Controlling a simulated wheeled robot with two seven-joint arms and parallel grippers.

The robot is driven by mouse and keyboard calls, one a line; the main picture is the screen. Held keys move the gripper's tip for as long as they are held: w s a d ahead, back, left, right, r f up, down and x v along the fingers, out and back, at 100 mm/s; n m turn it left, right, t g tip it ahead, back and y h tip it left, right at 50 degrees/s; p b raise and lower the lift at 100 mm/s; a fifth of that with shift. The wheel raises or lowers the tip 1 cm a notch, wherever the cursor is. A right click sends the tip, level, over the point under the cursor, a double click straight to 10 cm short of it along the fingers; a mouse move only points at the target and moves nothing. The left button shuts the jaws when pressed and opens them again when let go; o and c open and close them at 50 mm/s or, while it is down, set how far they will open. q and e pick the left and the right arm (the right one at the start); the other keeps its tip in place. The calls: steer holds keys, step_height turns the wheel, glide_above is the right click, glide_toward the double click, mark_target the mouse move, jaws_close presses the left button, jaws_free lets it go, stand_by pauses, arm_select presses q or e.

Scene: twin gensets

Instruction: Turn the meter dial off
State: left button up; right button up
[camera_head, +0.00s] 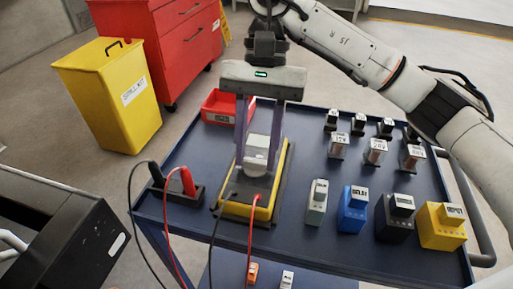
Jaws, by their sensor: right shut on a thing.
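The yellow-edged meter (232,209) lies on the dark blue cart top, left of its middle. My right gripper (256,166) reaches down over it from above, with its two fingers on either side of a pale part in the meter's middle. The fingers are shut on the meter dial, which is mostly hidden between them, so its pointer setting cannot be read. A red lead and a black lead run from the meter's lower end. My left gripper is not in view.
The blue cart (329,254) carries a dark holder with red and black plugs (188,183) left of the meter. A red tray (220,108) is behind. Several small devices, including a blue one (352,210) and a yellow one (440,227), stand to the right.

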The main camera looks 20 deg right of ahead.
steer(key=o, duration=1.1)
steer(key=shift+c, duration=0.2)
steer(key=p+v, duration=0.3)
steer(key=v, duration=0.7)
steer(key=shift+r, duration=0.15)
